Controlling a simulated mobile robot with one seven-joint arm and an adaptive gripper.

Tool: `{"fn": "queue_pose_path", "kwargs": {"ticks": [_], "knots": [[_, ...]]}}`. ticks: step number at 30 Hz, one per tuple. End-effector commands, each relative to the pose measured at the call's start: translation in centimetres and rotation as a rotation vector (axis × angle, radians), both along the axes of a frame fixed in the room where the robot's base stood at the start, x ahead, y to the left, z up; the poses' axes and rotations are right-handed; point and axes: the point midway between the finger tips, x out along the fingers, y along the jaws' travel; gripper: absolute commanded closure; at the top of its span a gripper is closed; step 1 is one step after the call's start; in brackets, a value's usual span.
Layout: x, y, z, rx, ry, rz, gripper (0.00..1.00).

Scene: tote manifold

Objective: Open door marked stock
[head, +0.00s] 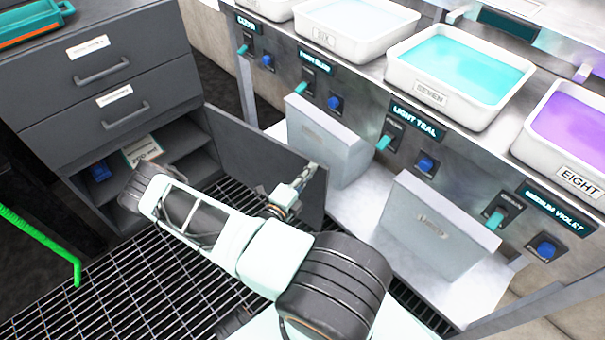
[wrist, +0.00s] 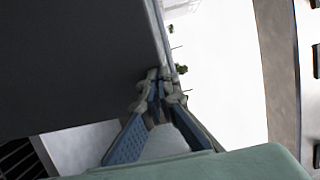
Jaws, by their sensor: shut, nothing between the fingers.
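A dark grey cabinet door (head: 265,160) stands swung wide open from the lower part of the grey cabinet (head: 50,150). Its inner face shows; any stock marking on it is hidden or unreadable from here. My gripper (head: 309,172) is at the door's free edge, partly behind my own wrist. In the wrist view my gripper's blue-grey fingers (wrist: 160,82) are closed together at the edge of a dark panel, likely the door (wrist: 70,60). Whether they touch it I cannot tell.
Shelves inside the cabinet hold a blue item (head: 98,170) and a labelled card (head: 142,150). Two shut drawers (head: 103,72) are above. On the right, a metal bench (head: 345,85) carries several trays, with grey bins (head: 435,228) below. A green bar (head: 45,243) is at left.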

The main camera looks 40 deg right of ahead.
Motion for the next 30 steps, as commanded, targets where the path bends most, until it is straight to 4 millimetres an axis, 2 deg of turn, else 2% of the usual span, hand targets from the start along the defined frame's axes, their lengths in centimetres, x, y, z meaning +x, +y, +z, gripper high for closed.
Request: {"fn": "queue_pose_path", "kwargs": {"ticks": [1, 4, 5, 7, 8, 9, 11, 12, 14, 22, 30], "knots": [[1.1, -3.9, 0.6, -0.013, -0.007, -0.002, 1.0], [1.7, -5.8, 0.4, -0.011, -0.008, 0.0, 1.0], [1.9, -6.2, 0.4, -0.01, -0.008, 0.0, 0.95], [2.0, -6.9, 0.4, -0.011, -0.005, 0.0, 0.56], [2.1, -7.0, 0.4, -0.012, -0.005, 0.001, 0.47], [2.1, -7.2, 0.5, -0.013, -0.005, 0.001, 0.53], [2.2, -7.3, 0.7, -0.017, -0.006, 0.0, 0.79], [2.1, -7.2, 0.8, -0.017, -0.006, 0.0, 0.89], [2.1, -7.2, 0.9, -0.019, -0.008, 0.0, 0.98], [2.0, -6.8, 1.3, -0.021, -0.012, -0.003, 1.0], [0.6, -2.5, 0.3, -0.002, 0.0, 0.0, 1.0]]}}
